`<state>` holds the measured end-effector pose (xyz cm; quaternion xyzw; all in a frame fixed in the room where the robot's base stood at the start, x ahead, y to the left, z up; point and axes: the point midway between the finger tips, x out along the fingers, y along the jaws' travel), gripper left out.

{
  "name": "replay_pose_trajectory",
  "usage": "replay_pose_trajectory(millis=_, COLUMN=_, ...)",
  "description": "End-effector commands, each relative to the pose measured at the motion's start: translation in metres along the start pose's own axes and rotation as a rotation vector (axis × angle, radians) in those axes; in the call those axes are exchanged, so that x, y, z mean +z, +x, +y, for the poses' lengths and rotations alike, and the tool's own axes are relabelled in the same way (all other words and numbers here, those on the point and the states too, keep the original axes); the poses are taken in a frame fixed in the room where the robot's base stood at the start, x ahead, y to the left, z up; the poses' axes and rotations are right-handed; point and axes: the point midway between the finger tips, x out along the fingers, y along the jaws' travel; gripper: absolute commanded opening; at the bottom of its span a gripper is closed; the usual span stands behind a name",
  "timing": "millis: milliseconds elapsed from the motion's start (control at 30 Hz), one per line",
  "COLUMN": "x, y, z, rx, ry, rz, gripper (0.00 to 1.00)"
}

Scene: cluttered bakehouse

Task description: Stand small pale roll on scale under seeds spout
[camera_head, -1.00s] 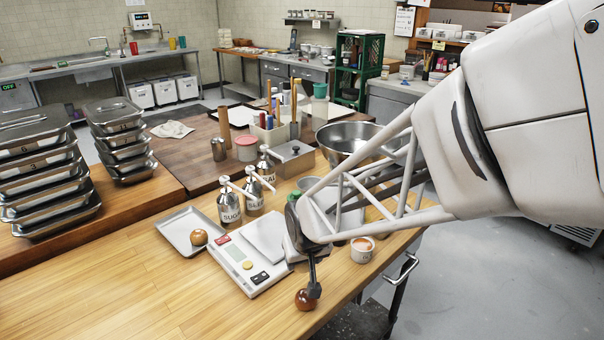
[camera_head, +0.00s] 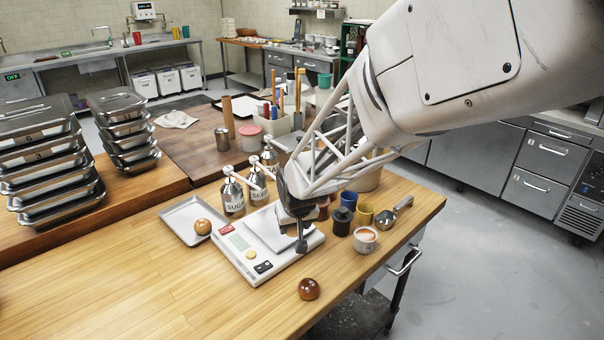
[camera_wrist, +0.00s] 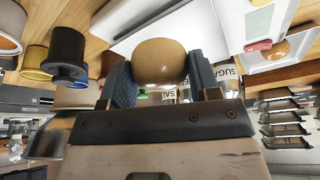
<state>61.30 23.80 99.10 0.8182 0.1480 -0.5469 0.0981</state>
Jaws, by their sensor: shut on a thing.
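My gripper (camera_head: 301,244) is at the right end of the white scale (camera_head: 243,262), low over it in the head view. In the wrist view its two fingers (camera_wrist: 160,80) are shut on a small pale tan roll (camera_wrist: 160,60). The arm hides that roll in the head view. The white scale also shows behind the roll in the wrist view (camera_wrist: 128,30). I cannot tell whether the roll touches its plate. The seeds dispenser (camera_head: 257,194) stands behind the scale, between the sugar dispenser (camera_head: 233,202) and the salt dispenser (camera_head: 269,160), its spout pointing toward the scale.
A darker brown roll (camera_head: 308,289) lies on the table in front of the gripper. Another roll (camera_head: 202,226) sits on a metal tray (camera_head: 185,211) left of the scale. Cups (camera_head: 365,240) and a scoop (camera_head: 386,219) stand at right. The table's front left is clear.

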Motion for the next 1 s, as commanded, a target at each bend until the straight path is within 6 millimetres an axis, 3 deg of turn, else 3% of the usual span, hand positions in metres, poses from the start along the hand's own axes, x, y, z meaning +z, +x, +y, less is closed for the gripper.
replay_pose_trajectory(millis=433, x=-0.049, y=0.025, z=-0.001, rx=0.0, ry=0.0, rz=0.001, gripper=0.43)
replay_pose_trajectory(millis=1000, x=-0.053, y=0.032, z=-0.001, rx=0.0, ry=0.0, rz=-0.001, gripper=0.43)
